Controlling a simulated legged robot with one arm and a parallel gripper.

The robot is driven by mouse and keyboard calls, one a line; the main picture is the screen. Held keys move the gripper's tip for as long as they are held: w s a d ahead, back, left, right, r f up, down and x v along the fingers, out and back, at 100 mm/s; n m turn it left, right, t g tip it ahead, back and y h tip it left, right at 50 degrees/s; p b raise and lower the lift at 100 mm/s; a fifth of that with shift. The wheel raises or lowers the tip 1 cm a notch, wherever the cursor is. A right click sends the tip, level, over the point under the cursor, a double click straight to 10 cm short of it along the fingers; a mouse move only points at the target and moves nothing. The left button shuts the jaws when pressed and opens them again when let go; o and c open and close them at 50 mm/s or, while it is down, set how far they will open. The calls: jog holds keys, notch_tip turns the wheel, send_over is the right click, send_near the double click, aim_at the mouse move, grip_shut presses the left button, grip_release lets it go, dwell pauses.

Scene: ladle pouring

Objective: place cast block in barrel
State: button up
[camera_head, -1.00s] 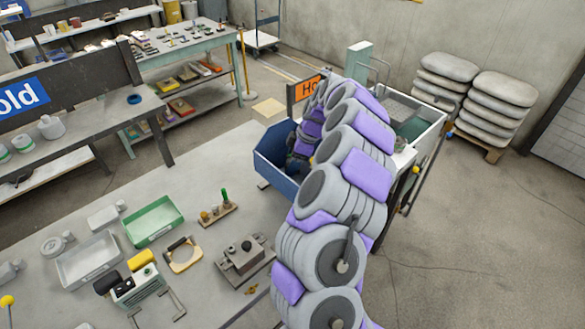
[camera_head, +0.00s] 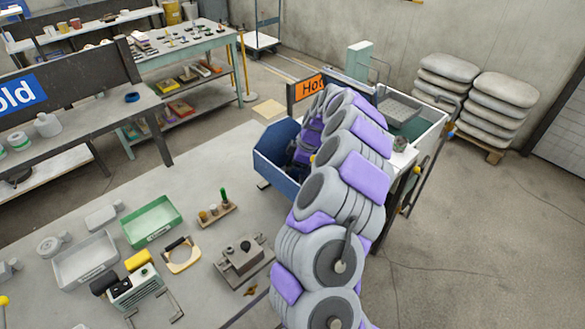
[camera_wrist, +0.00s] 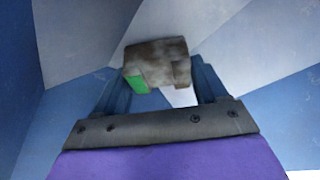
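A rough grey-brown block (camera_wrist: 157,62), which looks like the cast block, sits between the fingertips of my gripper (camera_wrist: 158,75) in the wrist view. It spans the gap, and the fingers look shut on it. A small green patch shows at its lower left; I cannot tell whether it belongs to the block. Blue and pale walls surround the gripper. In the head view my arm reaches into the open blue bin (camera_head: 277,165) at the table's far edge, and the block is hidden there. I cannot tell whether this bin is the barrel; no other clear barrel for the block shows.
An orange "Hot" sign (camera_head: 311,86) stands behind the bin. A white-edged tub (camera_head: 432,118) is to its right. The near table holds a green tray (camera_head: 151,222), a grey tray (camera_head: 86,260) and a metal mould (camera_head: 243,257). Stacked sacks (camera_head: 503,98) stand by the wall.

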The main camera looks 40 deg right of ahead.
jog(key=o, duration=0.4)
jog(key=shift+r, duration=0.15)
